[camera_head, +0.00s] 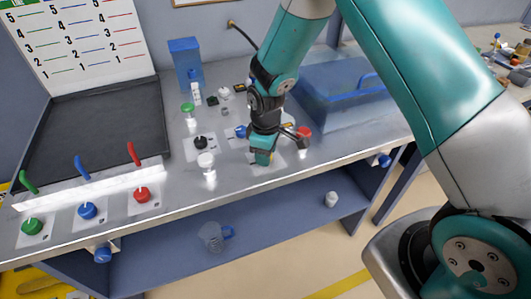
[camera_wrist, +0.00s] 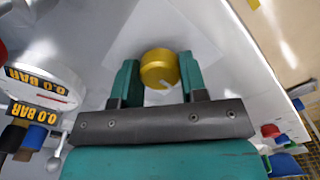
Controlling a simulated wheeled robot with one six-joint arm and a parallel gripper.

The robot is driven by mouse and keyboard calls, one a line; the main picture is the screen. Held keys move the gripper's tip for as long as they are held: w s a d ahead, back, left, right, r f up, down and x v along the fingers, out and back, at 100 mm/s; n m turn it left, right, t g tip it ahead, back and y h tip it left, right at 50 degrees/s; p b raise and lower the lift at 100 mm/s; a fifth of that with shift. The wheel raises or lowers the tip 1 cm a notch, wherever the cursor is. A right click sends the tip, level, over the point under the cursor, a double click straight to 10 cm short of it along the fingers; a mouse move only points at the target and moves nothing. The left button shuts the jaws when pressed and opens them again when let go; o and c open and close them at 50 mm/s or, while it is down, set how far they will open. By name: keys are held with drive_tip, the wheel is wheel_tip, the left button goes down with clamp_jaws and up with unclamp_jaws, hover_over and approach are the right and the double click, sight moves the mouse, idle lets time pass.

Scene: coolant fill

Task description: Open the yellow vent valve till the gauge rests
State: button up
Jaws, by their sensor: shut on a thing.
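The yellow vent valve knob (camera_wrist: 159,68) sits between the two teal fingers of my gripper in the wrist view, with a white pointer mark on its face. My gripper (camera_wrist: 158,80) is shut on it. In the head view my gripper (camera_head: 263,157) reaches down to the bench top, and the knob is mostly hidden behind it. The gauge (camera_wrist: 45,95) is at the left of the wrist view, upside down, with a display reading 0.0 BAR.
A red knob (camera_head: 304,132) stands close to the right of my gripper, and white (camera_head: 206,160) and black (camera_head: 200,142) knobs stand to its left. A blue lidded bin (camera_head: 345,92) is behind. Green, blue and red valves line the bench's left front. A jug (camera_head: 214,236) sits on the lower shelf.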

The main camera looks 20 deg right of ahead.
drive_tip(key=shift+n, duration=0.3)
drive_tip(key=o, duration=0.9)
drive_tip(key=shift+r, duration=0.15)
wheel_tip(320, 180, up, 17)
drive_tip(key=shift+r+b, duration=0.1)
drive_tip(key=shift+b, duration=0.9)
drive_tip(key=s+a+r+m+y, duration=0.1)
drive_tip(key=s+r, duration=0.1)
drive_tip(key=s, duration=0.6)
drive_tip(key=s+a+r+m+y, duration=0.1)
drive_tip(key=s+a+r, duration=0.1)
drive_tip(key=s, duration=0.6)
drive_tip(key=s+a+r+m+y, duration=0.1)
drive_tip(key=s+r+y, duration=0.1)
drive_tip(key=s, duration=0.6)
drive_tip(key=shift+s+a+r+m, duration=0.3)
drive_tip(key=shift+s+a+r, duration=0.05)
drive_tip(key=shift+s+r, duration=0.1)
drive_tip(key=shift+w, duration=0.1)
